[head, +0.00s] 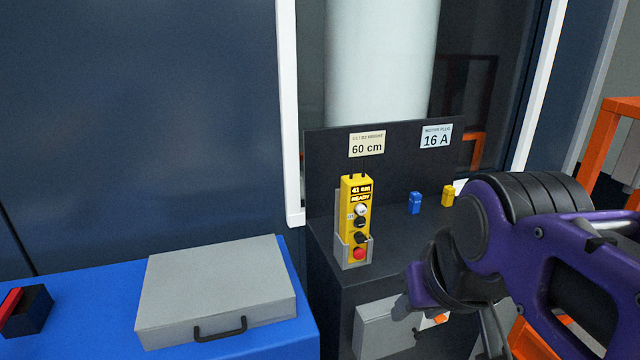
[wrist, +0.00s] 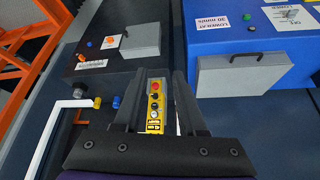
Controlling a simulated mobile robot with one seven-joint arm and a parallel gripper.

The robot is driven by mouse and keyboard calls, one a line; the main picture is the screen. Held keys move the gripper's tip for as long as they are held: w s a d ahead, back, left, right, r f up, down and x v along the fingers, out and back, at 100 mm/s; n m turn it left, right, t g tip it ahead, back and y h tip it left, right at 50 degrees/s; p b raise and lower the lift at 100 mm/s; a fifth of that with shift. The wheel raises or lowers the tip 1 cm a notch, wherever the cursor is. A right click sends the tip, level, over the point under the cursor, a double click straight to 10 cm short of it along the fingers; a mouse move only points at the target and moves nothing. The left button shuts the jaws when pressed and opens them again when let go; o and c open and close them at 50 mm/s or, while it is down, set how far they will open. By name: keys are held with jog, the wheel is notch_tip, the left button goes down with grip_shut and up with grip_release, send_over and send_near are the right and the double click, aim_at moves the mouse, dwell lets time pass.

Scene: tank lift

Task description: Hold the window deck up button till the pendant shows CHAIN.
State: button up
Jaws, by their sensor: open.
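The yellow pendant (head: 356,220) stands upright in a grey holder (head: 352,251) on the dark window deck (head: 322,238). Its display (head: 360,193) reads 41 cm and READY. Below the display are a white button (head: 361,209), dark buttons and a red button (head: 359,254); I cannot read which is marked up. My gripper (wrist: 156,76) is open and empty. In the wrist view the pendant (wrist: 156,108) shows between the two fingers, beyond them. In the head view my arm is to the right of the pendant, apart from it.
A blue plug (head: 414,203) and a yellow plug (head: 447,196) stand right of the pendant. Signs behind read 60 cm (head: 367,144) and 16 A (head: 436,137). A grey case (head: 215,290) lies on the blue bench (head: 80,300) at left. Orange rails (head: 603,130) stand at right.

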grip_shut()
dwell(1.5)
